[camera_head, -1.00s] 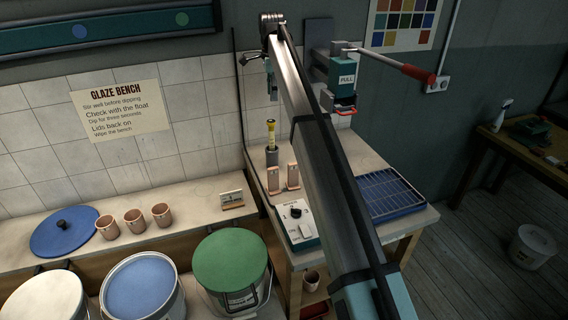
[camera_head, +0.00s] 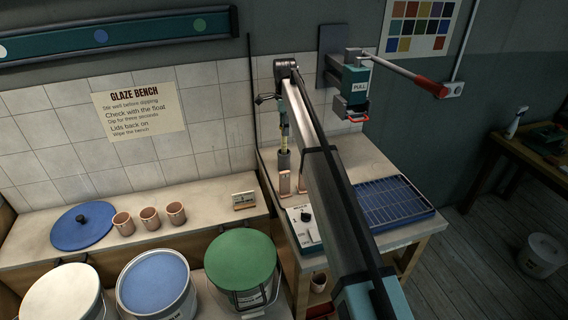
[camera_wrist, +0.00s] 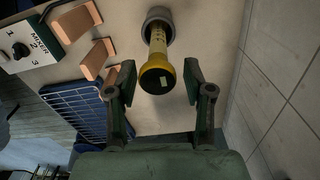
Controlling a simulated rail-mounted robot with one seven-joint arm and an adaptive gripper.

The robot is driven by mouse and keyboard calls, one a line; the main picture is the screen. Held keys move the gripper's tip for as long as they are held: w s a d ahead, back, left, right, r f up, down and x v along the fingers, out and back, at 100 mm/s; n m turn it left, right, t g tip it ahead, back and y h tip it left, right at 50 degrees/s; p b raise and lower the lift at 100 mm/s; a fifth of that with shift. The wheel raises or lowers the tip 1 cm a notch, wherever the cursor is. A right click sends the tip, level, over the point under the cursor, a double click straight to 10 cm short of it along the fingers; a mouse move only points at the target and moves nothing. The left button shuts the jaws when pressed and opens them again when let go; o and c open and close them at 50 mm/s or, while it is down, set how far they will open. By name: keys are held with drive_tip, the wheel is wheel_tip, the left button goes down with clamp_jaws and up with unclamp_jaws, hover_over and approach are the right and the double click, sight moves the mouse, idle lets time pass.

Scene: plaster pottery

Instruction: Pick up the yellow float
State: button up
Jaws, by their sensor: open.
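The yellow float (camera_wrist: 158,55) has a dark end cap facing the wrist camera and stands in a round grey holder (camera_wrist: 160,17). In the head view, the float (camera_head: 285,143) rises from the grey holder (camera_head: 283,161) on the bench to the right of the tiled corner. My gripper (camera_wrist: 158,74) is open, with one finger on each side of the float's capped end. Gaps show between the fingers and the float. In the head view, the gripper (camera_head: 283,112) is above the holder and partly covers the float's upper end.
Pink test tiles on stands (camera_wrist: 85,38) and the mixer box (camera_wrist: 25,42) are close to the holder. A blue rack tray (camera_head: 392,203) lies on the bench's right side. A tiled wall (camera_wrist: 285,90) is close on the wrist view's right.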

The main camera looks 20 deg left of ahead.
sight(284, 148)
drive_tip(key=f+p, duration=0.1)
drive_tip(key=f, duration=0.1)
drive_tip(key=f+p, duration=0.1)
drive_tip(key=f, duration=0.2)
drive_tip(key=shift+s+a, duration=0.1)
drive_tip(key=shift+s, duration=0.1)
clamp_jaws()
